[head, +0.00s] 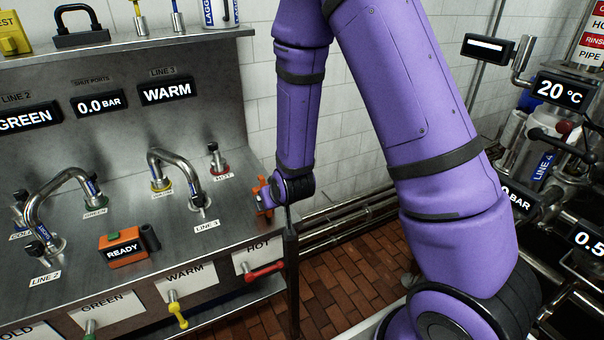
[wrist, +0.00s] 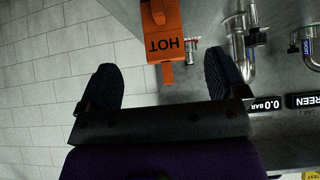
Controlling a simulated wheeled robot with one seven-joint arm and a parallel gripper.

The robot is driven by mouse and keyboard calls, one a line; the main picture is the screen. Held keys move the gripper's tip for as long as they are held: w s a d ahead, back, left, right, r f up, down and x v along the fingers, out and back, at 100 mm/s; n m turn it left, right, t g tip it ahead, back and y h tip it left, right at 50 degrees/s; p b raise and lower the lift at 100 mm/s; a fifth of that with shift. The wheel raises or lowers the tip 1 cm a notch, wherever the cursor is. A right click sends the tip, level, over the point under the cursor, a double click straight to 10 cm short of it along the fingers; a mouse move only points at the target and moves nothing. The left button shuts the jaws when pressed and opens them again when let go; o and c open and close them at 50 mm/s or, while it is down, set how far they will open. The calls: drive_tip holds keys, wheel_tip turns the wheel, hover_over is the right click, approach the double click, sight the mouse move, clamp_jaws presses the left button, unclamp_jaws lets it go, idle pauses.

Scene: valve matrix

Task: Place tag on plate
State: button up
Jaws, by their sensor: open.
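An orange tag (wrist: 165,62) marked HOT shows in the wrist view, upside down, between my fingers. It lies beyond the hand, and I see clear gaps to both fingers. My gripper (wrist: 162,75) is open and empty. In the head view an orange piece (head: 263,193), apparently the same tag, shows at the counter's right end beside my dark wrist. My fingers are mostly hidden there. A white plate (head: 255,254) marked HOT is on the counter front below, with a red handle (head: 264,271) in front of it.
Plates marked WARM (head: 186,283) and GREEN (head: 104,312) sit left of the HOT plate, with a yellow handle (head: 177,310) at WARM. An orange READY box (head: 123,250) and bent steel pipes (head: 175,160) stand on the counter. Brick floor (head: 345,265) lies right.

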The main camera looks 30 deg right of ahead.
drive_tip(key=s+d+r+g, duration=0.1)
drive_tip(key=s+r, duration=0.3)
drive_tip(key=r, duration=0.6)
drive_tip(key=s+d+r, duration=0.2)
drive_tip(key=s+r, duration=0.1)
drive_tip(key=r, duration=0.8)
drive_tip(key=s+d+r+g, duration=0.1)
drive_tip(key=s+d+r, duration=0.1)
drive_tip(key=s+r, duration=0.4)
drive_tip(key=s+d+r+g, duration=0.1)
drive_tip(key=s+r, duration=0.4)
drive_tip(key=s, duration=0.9)
drive_tip(key=shift+s+d+r, duration=0.2)
drive_tip(key=shift+d+r, duration=0.2)
drive_tip(key=shift+d, duration=0.05)
